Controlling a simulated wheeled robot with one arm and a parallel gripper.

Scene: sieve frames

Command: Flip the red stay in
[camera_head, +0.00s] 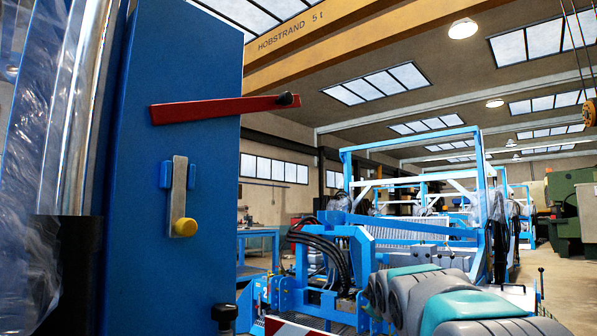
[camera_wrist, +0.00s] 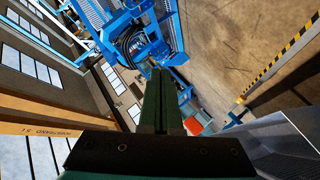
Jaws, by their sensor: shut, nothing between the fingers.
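The red stay (camera_head: 222,108) is a flat bar on the blue panel (camera_head: 185,60) at the left of the head view. It lies nearly level, its right end a little higher, and reaches past the panel's right edge. A black knob (camera_head: 287,99) sits on its right end. My gripper shows in the wrist view (camera_wrist: 160,75) as two long dark green fingers, shut together and empty. The stay does not show in the wrist view. My gripper's fingers cannot be made out in the head view, so their distance from the stay is unclear.
Below the stay, the panel carries a metal latch (camera_head: 179,185) with a yellow knob (camera_head: 185,227). Clear plastic wrap (camera_head: 40,130) hangs at the far left. Blue machine frames (camera_head: 420,230) with black hoses stand behind. A yellow-black striped edge (camera_wrist: 285,55) crosses the floor.

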